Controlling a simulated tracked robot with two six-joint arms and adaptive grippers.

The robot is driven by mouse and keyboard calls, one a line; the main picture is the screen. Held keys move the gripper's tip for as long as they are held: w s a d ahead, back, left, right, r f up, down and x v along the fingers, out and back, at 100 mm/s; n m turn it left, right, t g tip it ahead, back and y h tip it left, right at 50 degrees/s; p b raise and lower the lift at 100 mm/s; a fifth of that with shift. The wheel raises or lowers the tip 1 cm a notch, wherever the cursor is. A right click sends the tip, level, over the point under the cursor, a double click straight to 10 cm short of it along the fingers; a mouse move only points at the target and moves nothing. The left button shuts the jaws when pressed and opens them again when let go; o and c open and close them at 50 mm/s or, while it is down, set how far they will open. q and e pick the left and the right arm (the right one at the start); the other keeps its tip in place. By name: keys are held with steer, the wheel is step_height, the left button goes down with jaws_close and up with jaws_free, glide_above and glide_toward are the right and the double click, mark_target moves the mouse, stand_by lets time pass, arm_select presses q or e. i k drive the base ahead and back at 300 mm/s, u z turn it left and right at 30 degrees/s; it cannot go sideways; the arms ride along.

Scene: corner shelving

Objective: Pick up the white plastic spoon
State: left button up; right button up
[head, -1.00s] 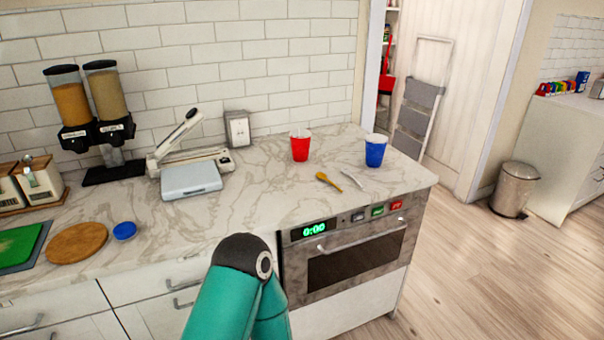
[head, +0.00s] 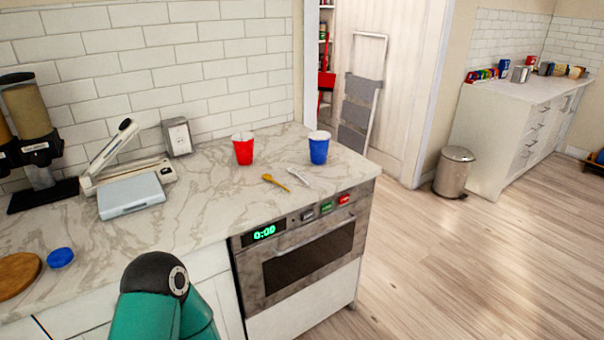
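The white plastic spoon (head: 299,177) lies on the marble counter (head: 205,205) in the head view, near the counter's right end. A yellow-brown spoon (head: 276,183) lies just to its left, close beside it. A blue cup (head: 319,148) and a red cup (head: 243,149) stand behind the spoons. A teal arm link of mine with a dark joint shows at the bottom, left of the oven. Neither of my grippers is in view, and nothing visible touches the spoon.
An oven (head: 307,252) is built in below the spoons. A scale (head: 131,195), a napkin holder (head: 177,137) and a blue lid (head: 60,257) are on the counter's left. Open wooden floor lies to the right, with a trash bin (head: 454,172) beyond.

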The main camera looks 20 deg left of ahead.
mark_target(292, 170)
steer(key=i, duration=0.95)
steer(key=u, duration=0.05)
